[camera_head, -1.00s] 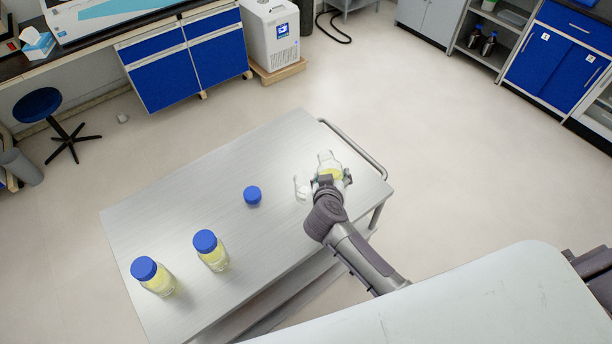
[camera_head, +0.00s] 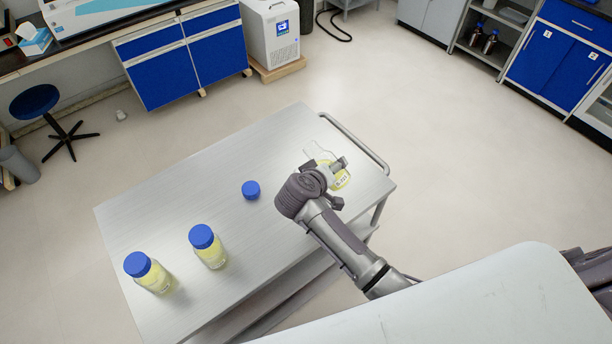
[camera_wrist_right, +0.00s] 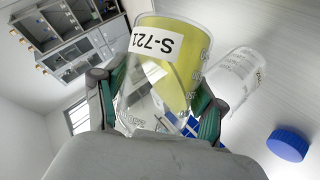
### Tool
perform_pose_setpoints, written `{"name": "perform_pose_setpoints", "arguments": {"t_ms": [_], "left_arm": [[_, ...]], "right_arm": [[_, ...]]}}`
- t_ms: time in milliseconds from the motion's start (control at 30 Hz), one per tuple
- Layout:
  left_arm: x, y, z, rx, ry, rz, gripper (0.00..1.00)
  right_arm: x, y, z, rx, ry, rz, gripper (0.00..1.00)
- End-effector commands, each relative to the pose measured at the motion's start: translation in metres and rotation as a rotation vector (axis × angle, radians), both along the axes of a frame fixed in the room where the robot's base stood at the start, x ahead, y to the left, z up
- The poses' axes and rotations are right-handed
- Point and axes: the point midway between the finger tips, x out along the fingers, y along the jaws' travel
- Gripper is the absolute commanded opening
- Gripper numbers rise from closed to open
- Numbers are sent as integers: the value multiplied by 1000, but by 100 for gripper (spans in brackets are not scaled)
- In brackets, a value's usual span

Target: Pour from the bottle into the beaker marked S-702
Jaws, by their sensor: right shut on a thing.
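The bottle (camera_head: 342,179) labelled S-721 holds yellow liquid and is uncapped. My right gripper (camera_head: 332,184) is shut around it, above the right end of the table, and holds it tilted, its neck towards the upper left in the head view. The bottle (camera_wrist_right: 166,62) fills the middle of the right wrist view, between the fingers of the right gripper (camera_wrist_right: 155,108). A clear beaker (camera_wrist_right: 238,78) with small printing stands on the table beside it there; its marking is not clearly readable. My left gripper is out of view.
A loose blue cap (camera_head: 251,190) lies on the metal table (camera_head: 190,195). Two blue-capped bottles of yellow liquid, one (camera_head: 207,247) and another (camera_head: 148,272), stand at the table's left. A handle rail (camera_head: 360,145) runs along its right end.

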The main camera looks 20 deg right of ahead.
Motion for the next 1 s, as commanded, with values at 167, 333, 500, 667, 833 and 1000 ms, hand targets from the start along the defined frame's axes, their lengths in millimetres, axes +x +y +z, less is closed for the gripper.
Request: {"name": "perform_pose_setpoints", "arguments": {"t_ms": [167,333,500,667,833,1000], "left_arm": [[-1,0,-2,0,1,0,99],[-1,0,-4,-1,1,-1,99],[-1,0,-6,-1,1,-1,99],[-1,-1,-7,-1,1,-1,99],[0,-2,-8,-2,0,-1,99],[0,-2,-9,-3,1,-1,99]], "right_arm": [[-1,-1,2,-24,20,0,16],[-1,-1,2,-31,27,0,16],[-1,-1,1,-37,34,1,16],[-1,-2,1,-44,41,0,16],[-2,-2,2,-51,49,0,16],[-2,-2,1,-58,56,0,16]]}}
